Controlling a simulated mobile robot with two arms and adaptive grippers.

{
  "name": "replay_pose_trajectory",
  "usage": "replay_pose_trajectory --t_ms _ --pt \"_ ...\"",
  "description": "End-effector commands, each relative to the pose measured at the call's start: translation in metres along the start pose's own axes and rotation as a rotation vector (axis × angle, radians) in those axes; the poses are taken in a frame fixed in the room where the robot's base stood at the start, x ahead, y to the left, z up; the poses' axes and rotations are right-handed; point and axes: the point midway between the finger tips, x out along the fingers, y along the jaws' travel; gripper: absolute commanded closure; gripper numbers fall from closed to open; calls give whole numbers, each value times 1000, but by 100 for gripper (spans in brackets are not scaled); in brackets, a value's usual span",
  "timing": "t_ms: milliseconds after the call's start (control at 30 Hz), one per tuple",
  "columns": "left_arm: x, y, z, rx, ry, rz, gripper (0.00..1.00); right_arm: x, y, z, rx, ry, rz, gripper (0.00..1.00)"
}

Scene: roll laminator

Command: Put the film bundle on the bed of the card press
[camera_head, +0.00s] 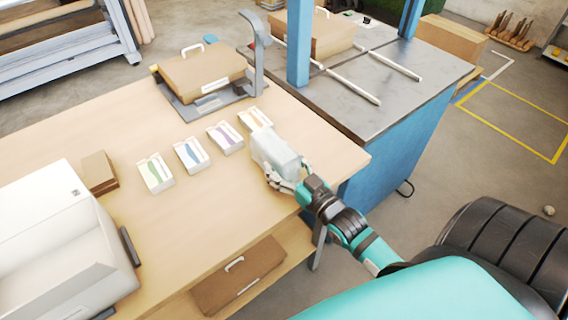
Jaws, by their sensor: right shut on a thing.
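The film bundle (273,149), a pale translucent block, is at the right part of the wooden table, near its front right edge. My right gripper (288,178) is shut on its near end; I cannot tell whether the bundle touches the table. At the back of the table stands a grey device, seemingly the card press (258,60), with a flat base and an upright curved arm. A brown case (200,77) with a white handle lies over its base and hides most of the bed. My left gripper is not in view.
Several white card boxes with coloured marks (190,154) stand in a row left of the bundle. A brown block (98,172) and a large white machine (62,240) are at the left. A blue-framed bench (390,110) adjoins at the right. The wooden table (205,215) is clear in front.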

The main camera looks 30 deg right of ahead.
Motion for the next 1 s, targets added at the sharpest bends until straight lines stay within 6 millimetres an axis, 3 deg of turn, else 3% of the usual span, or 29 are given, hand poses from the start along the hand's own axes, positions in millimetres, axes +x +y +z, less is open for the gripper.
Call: replay_pose_trajectory --t_ms 100,133,333,667,767,1000 --pt "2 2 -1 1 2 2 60 0 0 3 0 0 0 70" --pt "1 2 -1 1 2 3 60 0 0 3 0 0 0 30" --pt "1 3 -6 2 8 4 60 0 0 3 1 0 0 5" --pt "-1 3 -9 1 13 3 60 0 0 -2 0 1 0 5" --pt "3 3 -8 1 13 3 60 -12 0 2 1 -3 1 5" --pt "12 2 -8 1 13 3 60 -63 0 3 1 -6 0 5"
